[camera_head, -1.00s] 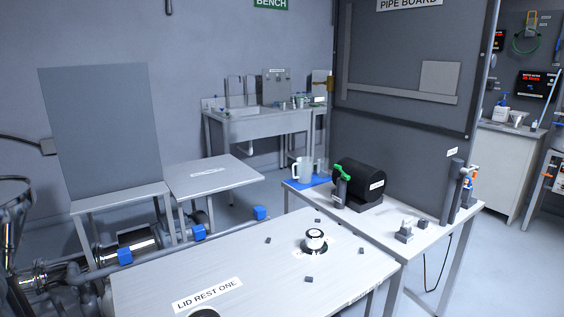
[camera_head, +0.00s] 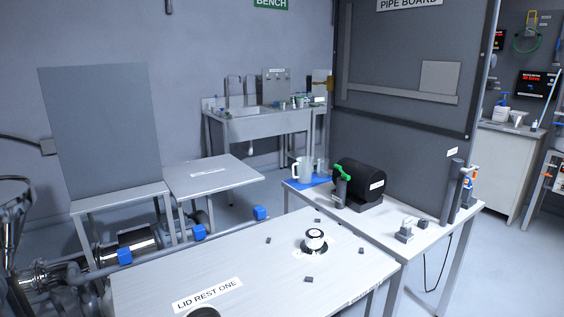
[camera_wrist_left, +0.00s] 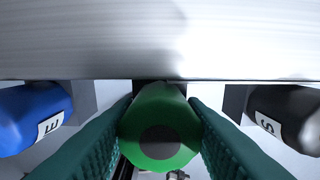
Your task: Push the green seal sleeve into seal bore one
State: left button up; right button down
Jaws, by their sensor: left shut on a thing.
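In the left wrist view the green seal sleeve (camera_wrist_left: 163,105) sits between the two dark green ribbed fingers of my left gripper (camera_wrist_left: 160,112), which is shut on it. The sleeve's round end, with a dark grey centre, faces the camera. Its far end reaches a dark spot just under the edge of a bright metal surface (camera_wrist_left: 160,40). I cannot tell whether that spot is seal bore one or how deep the sleeve sits. Neither gripper shows in the head view.
A blue knob marked E (camera_wrist_left: 32,118) and a black knob marked S (camera_wrist_left: 285,115) flank my left fingers. In the head view the lid rest table (camera_head: 240,270) carries a white-topped round part (camera_head: 315,238) and several small dark blocks.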

pick_arm(q)
jog(key=shift+r+p, duration=1.35)
jog(key=shift+r, duration=1.45)
